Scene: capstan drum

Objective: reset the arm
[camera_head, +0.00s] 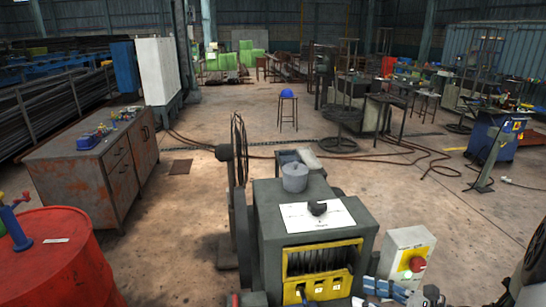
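I cannot make out my gripper in the head view. A dark rounded shape (536,262) is cut off at the lower right edge, and I cannot tell whether it belongs to my arm. A grey machine (265,225) stands at the bottom centre with a small grey drum (295,178) upright on top. A white plate (300,217) with a black knob (317,208) lies in front of the drum. The machine's front has a yellow-framed opening (318,262).
A control box (403,256) with a red button stands right of the machine. A large spoked wheel (240,150) rises at its left. A red barrel (50,265) and a rusty cabinet (75,178) are at left. A blue-seated stool (288,95) stands behind on open floor; cables lie at right.

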